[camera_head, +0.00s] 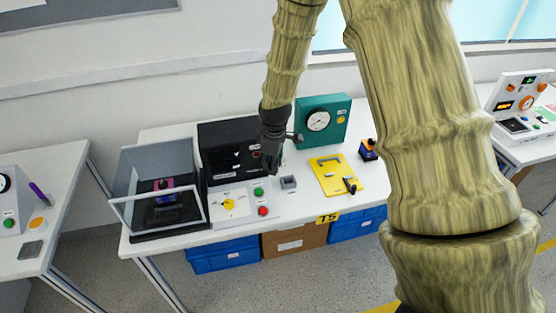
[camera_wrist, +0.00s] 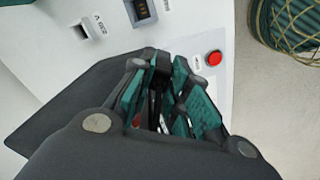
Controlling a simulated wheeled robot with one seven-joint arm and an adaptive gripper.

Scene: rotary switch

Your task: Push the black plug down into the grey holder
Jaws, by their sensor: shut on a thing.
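My gripper (camera_head: 272,166) points down over the white table, in front of the right side of a black box. In the wrist view its green-padded fingers (camera_wrist: 165,110) are closed together around something dark and narrow, apparently the black plug; the fingers hide most of it. A small grey block with a darker top, which looks like the grey holder (camera_head: 288,182), sits on the table just right of and below my fingertips in the head view. It looks empty and apart from the gripper. I cannot pick out the holder surely in the wrist view.
The black box (camera_head: 222,150) stands behind. A white panel (camera_head: 232,205) with green and red buttons lies in front; a red button (camera_wrist: 214,58) shows in the wrist view. A yellow plate (camera_head: 338,180) with handles, a teal gauge box (camera_head: 340,112) and a clear-walled case (camera_head: 130,175) surround it.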

